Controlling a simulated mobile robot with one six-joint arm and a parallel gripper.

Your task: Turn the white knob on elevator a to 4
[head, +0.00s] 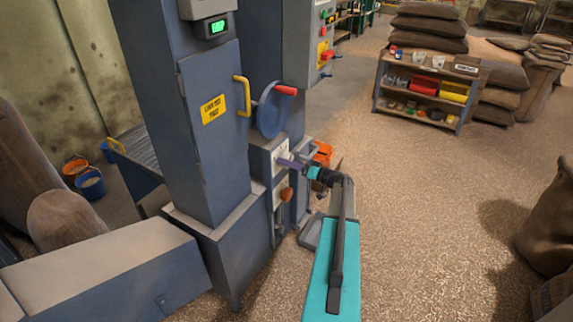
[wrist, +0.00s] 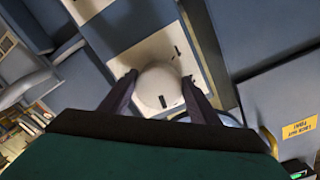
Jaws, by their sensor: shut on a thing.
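The white knob (wrist: 158,88) sits on a pale dial plate and shows in the wrist view, between my two fingers. A dark mark shows on its face near the lower edge. My gripper (wrist: 160,92) is shut on the knob, one finger on each side. In the head view my gripper (head: 287,163) reaches the small panel on the side of the blue-grey elevator casing (head: 205,130). The knob is hidden there by my gripper. Dark tick marks show on the plate (wrist: 150,52), but the numbers cannot be read.
A blue handwheel (head: 270,112) with a red handle is just above my gripper. An orange-brown knob (head: 286,194) on a slotted plate is just below. A yellow door handle (head: 243,95) is up left.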

